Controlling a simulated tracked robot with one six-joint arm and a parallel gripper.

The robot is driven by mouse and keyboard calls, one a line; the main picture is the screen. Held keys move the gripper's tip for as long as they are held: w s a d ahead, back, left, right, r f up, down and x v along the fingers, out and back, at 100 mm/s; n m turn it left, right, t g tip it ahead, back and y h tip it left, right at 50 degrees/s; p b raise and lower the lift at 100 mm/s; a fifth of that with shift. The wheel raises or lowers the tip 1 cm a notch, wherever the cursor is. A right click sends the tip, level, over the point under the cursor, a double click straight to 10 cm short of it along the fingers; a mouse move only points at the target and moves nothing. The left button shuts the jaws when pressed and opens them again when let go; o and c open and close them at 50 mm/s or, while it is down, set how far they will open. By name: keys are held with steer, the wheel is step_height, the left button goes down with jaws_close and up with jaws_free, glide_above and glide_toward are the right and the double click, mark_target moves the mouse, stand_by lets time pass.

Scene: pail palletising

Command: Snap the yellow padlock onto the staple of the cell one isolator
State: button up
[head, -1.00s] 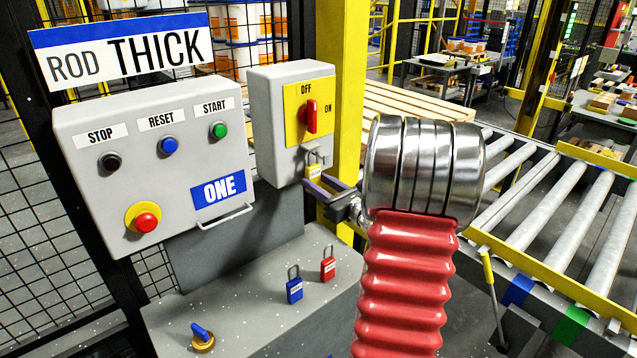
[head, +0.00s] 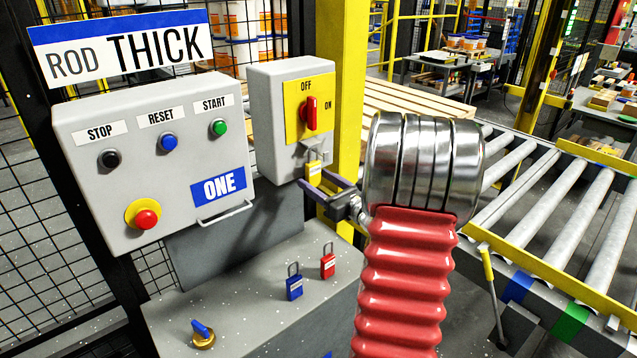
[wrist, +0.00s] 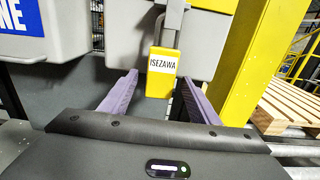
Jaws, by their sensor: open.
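The yellow padlock (head: 314,170) hangs upright at the staple (head: 313,153) on the lower part of the grey cell one isolator (head: 262,125). Its shackle is up at the staple; whether it is snapped shut is too small to tell. The red isolator handle (head: 311,113) stands vertical under OFF. My gripper (head: 318,181) is open just below and in front of the padlock. In the wrist view the padlock (wrist: 160,82), labelled ISEZAWA, shows between the two spread purple fingers, with gaps on both sides.
The control panel marked ONE (head: 150,175) stands at left. A blue padlock (head: 294,288) and a red padlock (head: 328,266) stand on the grey ledge (head: 240,300) below. A yellow post (head: 345,50) rises close behind the isolator. A roller conveyor (head: 560,210) is at right.

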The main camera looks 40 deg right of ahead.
steer(key=s+a, duration=0.1)
steer(key=s, duration=1.2)
steer(key=shift+s+a, duration=0.25)
steer(key=shift+s, duration=0.1)
